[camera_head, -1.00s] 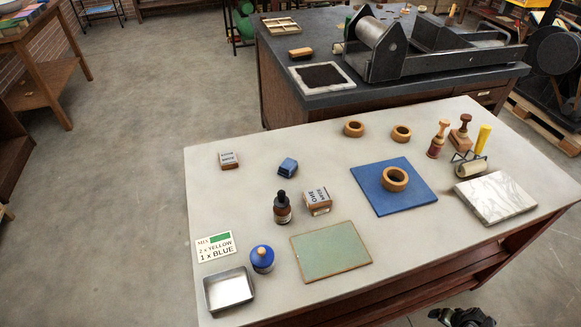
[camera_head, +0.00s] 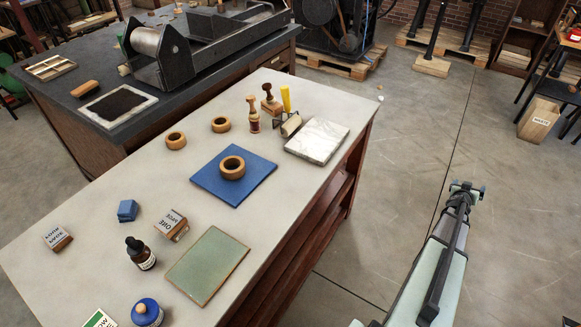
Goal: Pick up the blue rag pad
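A small blue block-like pad (camera_head: 128,210), which looks like the blue rag pad, lies on the left part of the pale table (camera_head: 95,195). A round blue item with a wooden knob (camera_head: 147,312) stands near the bottom edge of the picture. My gripper (camera_head: 467,187) is at the right, out beyond the table's right side and far from the blue pad. Nothing shows held in it. It is too small to tell whether its fingers are open or shut.
Beside the pad are a stamp block (camera_head: 57,238), another block (camera_head: 172,225) and a dark dropper bottle (camera_head: 140,254). A green plate (camera_head: 207,265) and a blue mat with a wooden ring (camera_head: 215,192) lie nearer the table's right edge. The floor around my arm is clear.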

